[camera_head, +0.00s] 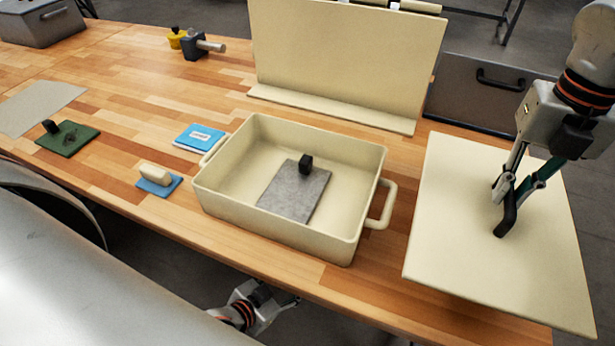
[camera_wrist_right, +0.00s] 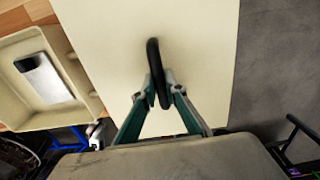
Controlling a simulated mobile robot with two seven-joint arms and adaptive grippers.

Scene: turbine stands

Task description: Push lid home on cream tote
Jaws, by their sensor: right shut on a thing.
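The cream tote (camera_head: 290,228) stands open on the wooden table, with a loop handle at each end. A grey plate with a black knob (camera_head: 295,190) lies inside it. The cream lid (camera_head: 450,215) is a flat panel to the right of the tote, apart from it. My right gripper (camera_head: 503,200) is shut on the lid's black handle (camera_head: 506,220). In the right wrist view the fingers close on the dark handle (camera_wrist_right: 154,70), with the lid (camera_wrist_right: 200,55) behind it and the tote (camera_wrist_right: 70,68) at left. My left gripper (camera_head: 262,297) is low, below the table's front edge; its fingers are unclear.
A cream upright panel on a foot (camera_head: 345,65) stands behind the tote. A grey box (camera_head: 480,95) is at back right. Left of the tote lie a blue-and-white box (camera_head: 200,138), a cream block on a blue base (camera_head: 157,177) and a green plate (camera_head: 68,138).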

